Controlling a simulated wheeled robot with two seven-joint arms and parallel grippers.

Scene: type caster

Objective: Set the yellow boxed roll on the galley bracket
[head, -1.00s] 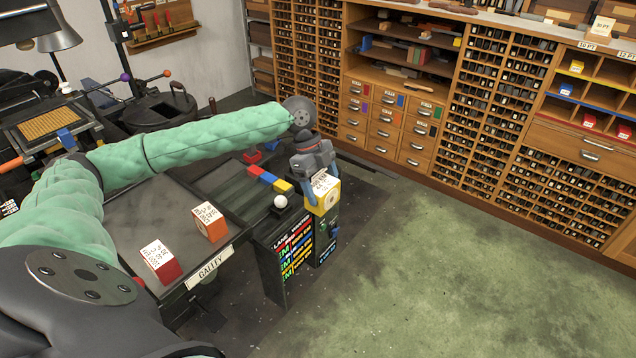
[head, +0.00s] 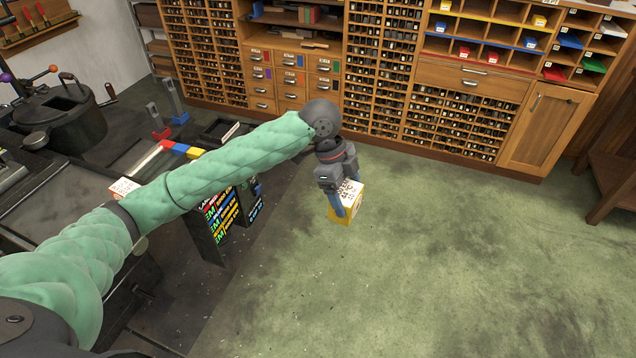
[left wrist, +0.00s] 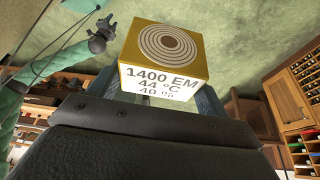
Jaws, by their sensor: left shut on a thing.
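The yellow boxed roll (head: 346,213) hangs in my left gripper (head: 345,196), clear over the green floor in the head view. It is a yellow box with a white printed face. In the left wrist view the box (left wrist: 165,48) shows brown rings on one side and print reading 1400 EM. The blue fingers are shut on its sides. The galley's dark top (head: 75,185) lies at the left, partly behind my left arm; I cannot make out the bracket. A mint arm with a dark gripper (left wrist: 102,34), seemingly my right, shows at upper left in the wrist view; its jaws are unclear.
A white-topped orange box (head: 123,186) is partly hidden by my arm. A dark stand with coloured lettering (head: 222,212) is left of the held box. Wooden type cabinets (head: 450,90) line the back wall. The green floor (head: 440,260) to the right is open.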

